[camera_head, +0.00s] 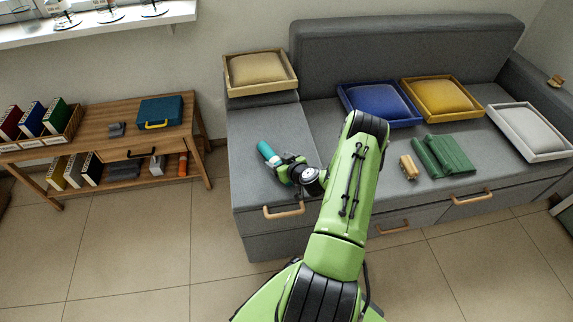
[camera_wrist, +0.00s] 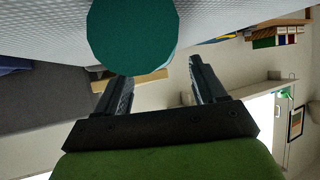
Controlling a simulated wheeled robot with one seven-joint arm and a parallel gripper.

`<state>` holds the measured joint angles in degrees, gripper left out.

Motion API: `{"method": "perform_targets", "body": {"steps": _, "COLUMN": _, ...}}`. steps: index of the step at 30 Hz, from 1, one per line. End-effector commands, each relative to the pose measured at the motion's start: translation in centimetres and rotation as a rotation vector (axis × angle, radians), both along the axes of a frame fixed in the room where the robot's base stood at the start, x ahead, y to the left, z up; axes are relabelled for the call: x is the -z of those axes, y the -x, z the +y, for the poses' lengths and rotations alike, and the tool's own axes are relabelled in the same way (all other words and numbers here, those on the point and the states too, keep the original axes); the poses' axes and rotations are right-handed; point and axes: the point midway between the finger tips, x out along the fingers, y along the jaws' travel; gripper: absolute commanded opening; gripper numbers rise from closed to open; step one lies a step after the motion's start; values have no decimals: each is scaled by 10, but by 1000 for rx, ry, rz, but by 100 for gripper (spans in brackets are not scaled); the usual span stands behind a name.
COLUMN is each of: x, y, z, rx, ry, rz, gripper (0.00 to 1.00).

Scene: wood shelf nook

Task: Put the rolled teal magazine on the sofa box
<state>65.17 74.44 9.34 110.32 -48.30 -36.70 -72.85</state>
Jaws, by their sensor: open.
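The rolled teal magazine (camera_head: 267,152) is on the grey top of the sofa box (camera_head: 250,192), the left section of the sofa. In the wrist view, the round end of the teal magazine (camera_wrist: 132,36) faces the camera beyond my fingertips, against the pale grey surface. My gripper (camera_head: 284,166) is low over the box, right by the magazine's near end. In the wrist view, my gripper (camera_wrist: 160,72) has its two fingers spread apart with nothing seen clasped between them. Whether a finger touches the magazine cannot be told.
A tray with a beige cushion (camera_head: 257,69) sits behind on the box. Blue (camera_head: 378,103) and yellow cushions (camera_head: 436,97) in trays and folded green cloth (camera_head: 444,155) lie on the sofa. A wooden shelf table (camera_head: 92,118) stands left. Bare box top surrounds the magazine.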

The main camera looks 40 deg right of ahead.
Motion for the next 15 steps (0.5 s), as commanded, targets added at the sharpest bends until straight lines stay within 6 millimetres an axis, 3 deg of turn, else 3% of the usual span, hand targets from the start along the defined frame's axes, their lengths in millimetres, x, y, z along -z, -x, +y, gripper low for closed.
{"method": "perform_targets", "body": {"steps": 9, "x": -42, "y": 74, "z": 14, "rx": 9, "ry": -4, "rz": 1, "gripper": 70}}
{"method": "perform_targets", "body": {"steps": 15, "x": -54, "y": 92, "z": 19, "rx": -2, "ry": 0, "rz": 0, "gripper": 70}}
